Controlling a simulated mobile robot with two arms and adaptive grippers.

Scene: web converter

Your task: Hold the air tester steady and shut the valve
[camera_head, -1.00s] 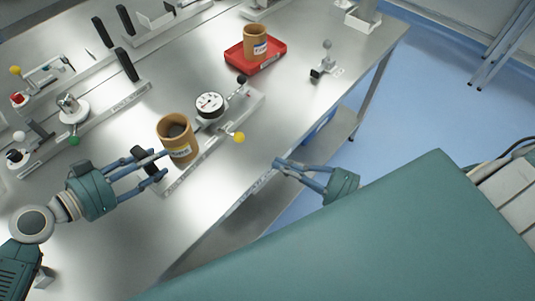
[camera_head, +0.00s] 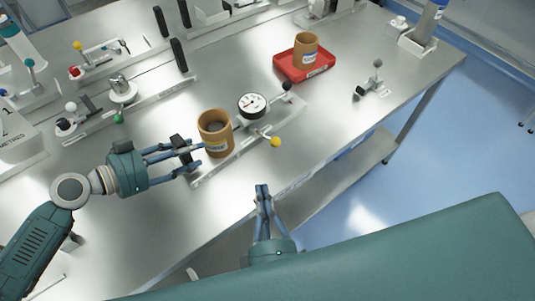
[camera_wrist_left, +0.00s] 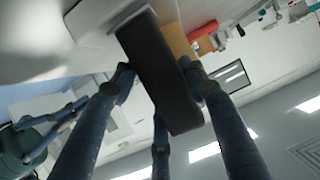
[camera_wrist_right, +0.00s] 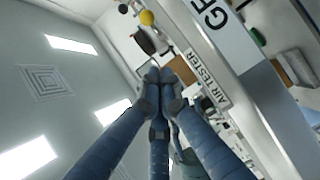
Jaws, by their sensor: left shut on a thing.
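The air tester (camera_head: 247,140) lies along the table's front edge, with a dial gauge (camera_head: 252,105), a brown core (camera_head: 215,133) and a black upright grip (camera_head: 181,147) at its left end. A lever with a yellow knob (camera_head: 275,142) sticks out towards the front; the knob also shows in the right wrist view (camera_wrist_right: 147,17). A black knob (camera_head: 287,86) is at the far end. My left gripper (camera_head: 194,156) is shut on the black grip, which fills the left wrist view (camera_wrist_left: 160,75). My right gripper (camera_head: 262,187) is shut and empty, in front of the table edge, apart from the yellow knob.
A red tray (camera_head: 304,70) with another brown core (camera_head: 306,50) stands behind the tester. A small lever fixture (camera_head: 373,82) is at the right. Other fixtures stand at the left and back. Free tabletop lies right of the tester.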

